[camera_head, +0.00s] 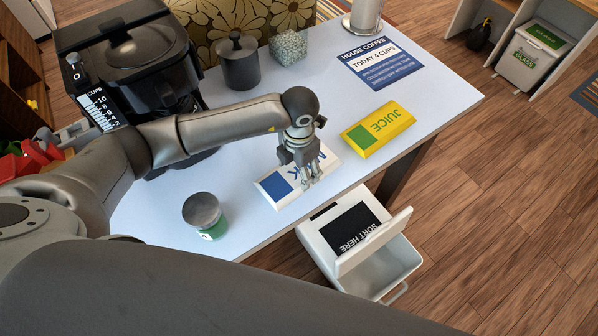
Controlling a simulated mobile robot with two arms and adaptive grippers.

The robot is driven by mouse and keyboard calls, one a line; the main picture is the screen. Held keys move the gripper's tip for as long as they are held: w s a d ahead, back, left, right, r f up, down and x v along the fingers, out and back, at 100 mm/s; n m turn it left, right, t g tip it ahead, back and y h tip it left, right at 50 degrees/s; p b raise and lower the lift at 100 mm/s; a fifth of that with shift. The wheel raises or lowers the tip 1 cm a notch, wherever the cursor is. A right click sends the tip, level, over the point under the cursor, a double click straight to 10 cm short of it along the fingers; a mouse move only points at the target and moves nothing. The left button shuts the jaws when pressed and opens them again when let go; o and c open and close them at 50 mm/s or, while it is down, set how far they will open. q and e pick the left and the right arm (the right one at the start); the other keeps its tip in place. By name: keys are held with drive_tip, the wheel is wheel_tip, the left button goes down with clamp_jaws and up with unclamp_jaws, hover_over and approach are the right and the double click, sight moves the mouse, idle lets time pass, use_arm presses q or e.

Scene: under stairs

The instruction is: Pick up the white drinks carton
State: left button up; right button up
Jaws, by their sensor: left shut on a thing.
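The white drinks carton (271,190), with a blue square and blue lettering, lies flat on the white table near its front edge. My left gripper (309,181) comes down over it from above and is shut on it. The gripper covers the middle of the carton and part of its lettering. From this view I cannot tell whether the carton is clear of the table top. My right gripper is not in view.
A yellow juice carton (378,129) lies just right of the gripper. A jar (203,214), a coffee maker (140,70), a dark lidded pot (239,62) and a sign (380,64) are on the table (440,88). A white bin (335,262) stands on the floor below the edge.

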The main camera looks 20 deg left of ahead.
use_arm(q)
drive_tip(key=shift+w+r, duration=0.1)
drive_tip(key=shift+r, duration=0.3)
wheel_tip(320, 180, up, 2)
drive_tip(key=shift+r+b, duration=0.15)
drive_tip(key=shift+b, duration=0.4)
drive_tip(key=s+d+r+b, duration=0.4)
drive_tip(key=s+r, duration=0.6)
drive_tip(key=s, duration=0.3)
drive_tip(key=shift+s+d, duration=0.15)
drive_tip(key=shift+s, duration=0.1)
drive_tip(key=shift+o, duration=1.1)
drive_tip(key=c, duration=0.7)
